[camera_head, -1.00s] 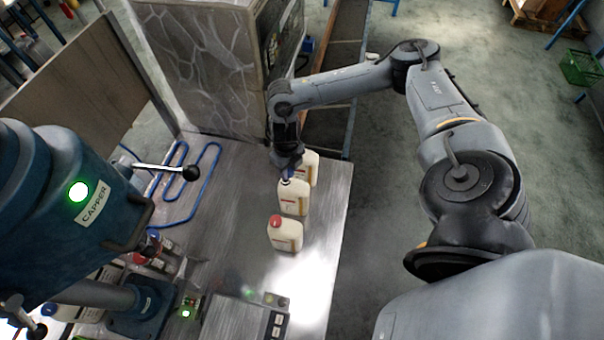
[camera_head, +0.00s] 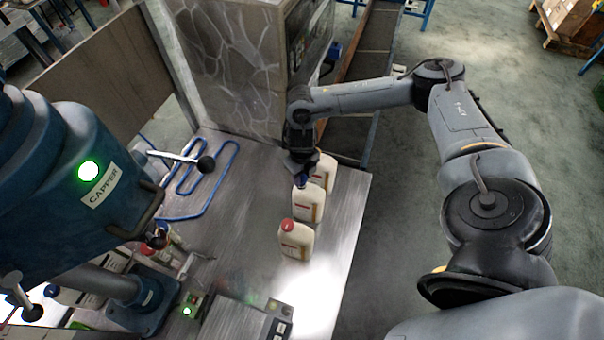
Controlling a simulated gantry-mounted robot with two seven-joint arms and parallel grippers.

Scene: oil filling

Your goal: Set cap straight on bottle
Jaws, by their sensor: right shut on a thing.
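Three cream bottles with red-marked labels stand in a row near the right edge of the metal table (camera_head: 235,255). The nearest bottle (camera_head: 297,242) has a red cap (camera_head: 287,225). The middle bottle (camera_head: 309,206) stands just behind it, with something dark blue at its neck. The far bottle (camera_head: 326,173) is partly hidden by my right gripper (camera_head: 303,181). That gripper points down at the top of the middle bottle and is shut on a small dark blue thing, seemingly a cap. Whether the cap sits straight is too small to tell. My left gripper is out of view.
A blue capper machine (camera_head: 75,185) with a green light and a lever fills the left. A blue tube (camera_head: 203,180) loops on the table. A control box (camera_head: 245,322) stands at the front. A stone-patterned cabinet (camera_head: 235,65) stands behind. The table's middle is clear.

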